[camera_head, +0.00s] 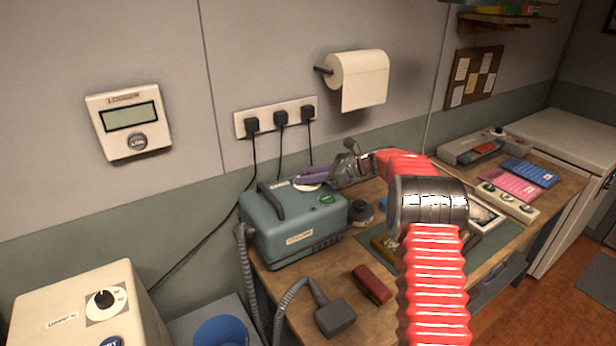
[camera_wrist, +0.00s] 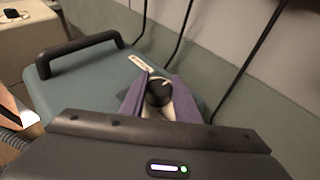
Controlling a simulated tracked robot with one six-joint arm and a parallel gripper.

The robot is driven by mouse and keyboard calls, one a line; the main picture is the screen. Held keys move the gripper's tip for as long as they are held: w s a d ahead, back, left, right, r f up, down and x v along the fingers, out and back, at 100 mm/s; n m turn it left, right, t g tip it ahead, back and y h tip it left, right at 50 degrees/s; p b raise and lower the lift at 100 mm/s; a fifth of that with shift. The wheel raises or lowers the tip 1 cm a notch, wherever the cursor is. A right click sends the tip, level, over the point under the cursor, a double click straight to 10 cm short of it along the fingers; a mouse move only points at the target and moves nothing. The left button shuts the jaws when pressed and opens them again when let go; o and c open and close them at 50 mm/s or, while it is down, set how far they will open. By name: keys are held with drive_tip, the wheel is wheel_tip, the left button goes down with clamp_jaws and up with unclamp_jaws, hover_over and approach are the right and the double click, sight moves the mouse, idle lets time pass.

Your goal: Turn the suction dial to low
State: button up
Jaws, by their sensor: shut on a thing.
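The teal suction machine (camera_head: 300,245) stands on the wooden bench, with a dark carry handle on top. Its suction dial (camera_wrist: 158,92) is a black knob with a white pointer mark on a pale round plate, seen in the wrist view. My gripper (camera_head: 304,182) is over the machine's top, with its purple fingers on the dial. In the wrist view my gripper (camera_wrist: 160,98) has one finger on each side of the knob, shut on it. The pointer is toward the upper right of the knob. The scale marks are mostly hidden by the fingers.
A green button (camera_head: 326,199) is on the machine's top beside my gripper. A wall socket strip (camera_head: 276,117) with several plugs and hanging cables is behind. A grey hose ending in a nozzle (camera_head: 335,318) and a red block (camera_head: 372,284) lie in front.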

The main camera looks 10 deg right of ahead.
drive_tip(key=shift+w+d+r+n+g+y, duration=0.2)
drive_tip(key=shift+d+n+g+y, duration=0.15)
drive_tip(key=shift+n, duration=0.15)
idle(0.3)
drive_tip(key=o, duration=1)
drive_tip(key=shift+a+f, duration=0.1)
drive_tip(key=shift+a, duration=0.1)
drive_tip(key=shift+s, duration=0.1)
drive_tip(key=v, duration=1.3)
drive_tip(key=shift+d+r, duration=0.2)
drive_tip(key=shift+d, duration=0.15)
